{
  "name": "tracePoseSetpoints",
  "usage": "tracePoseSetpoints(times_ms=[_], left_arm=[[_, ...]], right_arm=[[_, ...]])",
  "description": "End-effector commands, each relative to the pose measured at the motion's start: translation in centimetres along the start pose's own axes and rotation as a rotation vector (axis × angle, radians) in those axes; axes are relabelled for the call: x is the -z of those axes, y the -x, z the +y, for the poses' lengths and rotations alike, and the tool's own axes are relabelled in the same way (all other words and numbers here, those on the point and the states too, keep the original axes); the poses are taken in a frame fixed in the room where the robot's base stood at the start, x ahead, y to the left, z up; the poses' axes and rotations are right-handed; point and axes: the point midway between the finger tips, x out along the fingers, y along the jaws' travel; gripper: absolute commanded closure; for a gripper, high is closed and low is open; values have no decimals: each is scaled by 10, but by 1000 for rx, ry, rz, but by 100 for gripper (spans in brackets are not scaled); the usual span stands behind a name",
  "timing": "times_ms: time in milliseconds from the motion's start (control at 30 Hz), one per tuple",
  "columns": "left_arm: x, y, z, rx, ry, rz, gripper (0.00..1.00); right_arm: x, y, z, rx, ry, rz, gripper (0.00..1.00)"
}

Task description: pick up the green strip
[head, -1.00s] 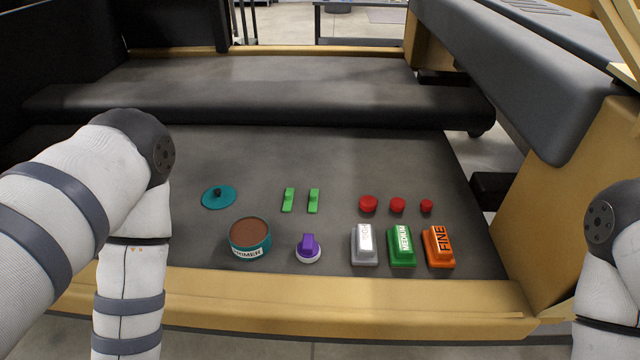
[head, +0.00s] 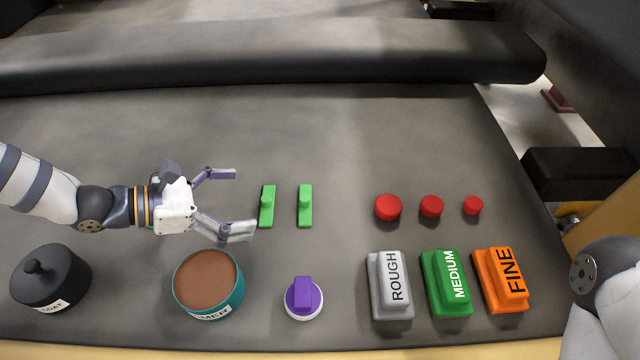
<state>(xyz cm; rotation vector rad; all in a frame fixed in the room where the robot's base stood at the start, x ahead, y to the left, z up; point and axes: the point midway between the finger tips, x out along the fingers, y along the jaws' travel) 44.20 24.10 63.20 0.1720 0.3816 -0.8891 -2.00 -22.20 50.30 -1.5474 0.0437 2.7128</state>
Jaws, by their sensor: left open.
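Two green strips, each with a small raised knob, lie side by side on the dark grey surface in the head view: a left one (head: 267,206) and a right one (head: 305,206). My left gripper (head: 238,203) is open and empty. Its fingers point right toward the left strip, one finger above and one below in the picture. The lower fingertip is close to the strip's lower end; I cannot tell whether it touches. My right gripper is out of the picture; only part of my right arm shows at the lower right.
An open teal tin (head: 209,283) with brown contents stands just below my left gripper. A dark lidded pot (head: 50,278), a purple-handled knob (head: 304,298), red discs (head: 388,207) and grey (head: 389,286), green (head: 446,284) and orange (head: 501,280) blocks stand around. The surface above the strips is clear.

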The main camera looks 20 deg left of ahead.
Motion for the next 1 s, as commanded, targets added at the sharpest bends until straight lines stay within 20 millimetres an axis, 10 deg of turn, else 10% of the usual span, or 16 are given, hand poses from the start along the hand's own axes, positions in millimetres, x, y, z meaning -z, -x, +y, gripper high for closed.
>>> tracePoseSetpoints(times_ms=[700, 1000], left_arm=[[5, -118, -5, 2, 4, -2, 0], [3, -122, -4, -1, 4, -3, 9]], right_arm=[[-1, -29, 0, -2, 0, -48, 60], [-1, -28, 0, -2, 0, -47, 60]])
